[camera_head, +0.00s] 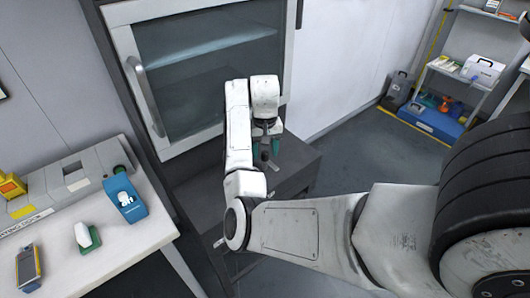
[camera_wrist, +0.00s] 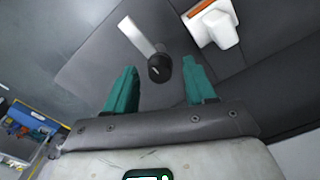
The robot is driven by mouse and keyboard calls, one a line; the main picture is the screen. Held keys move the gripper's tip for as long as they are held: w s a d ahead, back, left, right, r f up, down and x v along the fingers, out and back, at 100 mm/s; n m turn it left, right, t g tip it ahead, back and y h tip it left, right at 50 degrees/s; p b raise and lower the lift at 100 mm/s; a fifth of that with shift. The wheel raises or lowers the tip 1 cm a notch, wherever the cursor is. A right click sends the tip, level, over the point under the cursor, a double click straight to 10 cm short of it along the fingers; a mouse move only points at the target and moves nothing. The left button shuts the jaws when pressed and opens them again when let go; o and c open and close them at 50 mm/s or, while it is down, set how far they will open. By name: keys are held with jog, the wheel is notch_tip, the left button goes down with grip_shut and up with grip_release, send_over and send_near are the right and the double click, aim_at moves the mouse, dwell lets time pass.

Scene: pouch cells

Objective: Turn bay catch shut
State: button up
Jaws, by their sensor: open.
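The catch is a pale metal lever (camera_wrist: 140,38) ending in a black round knob (camera_wrist: 159,69), in front of a dark grey panel in the wrist view. The knob also shows in the head view (camera_head: 265,156), below my gripper. My gripper (camera_wrist: 160,64) has two green fingers, spread apart. The knob appears in the gap between the fingertips, with clear space on both sides. I cannot tell how deep it sits between them. In the head view my gripper (camera_head: 266,143) points down over the dark grey bay unit (camera_head: 298,158).
A white fitting with an orange strip (camera_wrist: 213,25) sits close to the right fingertip. A glass-doored cabinet (camera_head: 205,70) stands behind the arm. A white table (camera_head: 120,240) with several items is at left. Shelves (camera_head: 455,85) stand at the far right, with open floor before them.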

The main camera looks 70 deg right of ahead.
jog(key=shift+f, duration=0.4)
jog(key=shift+c, duration=0.3)
grip_shut()
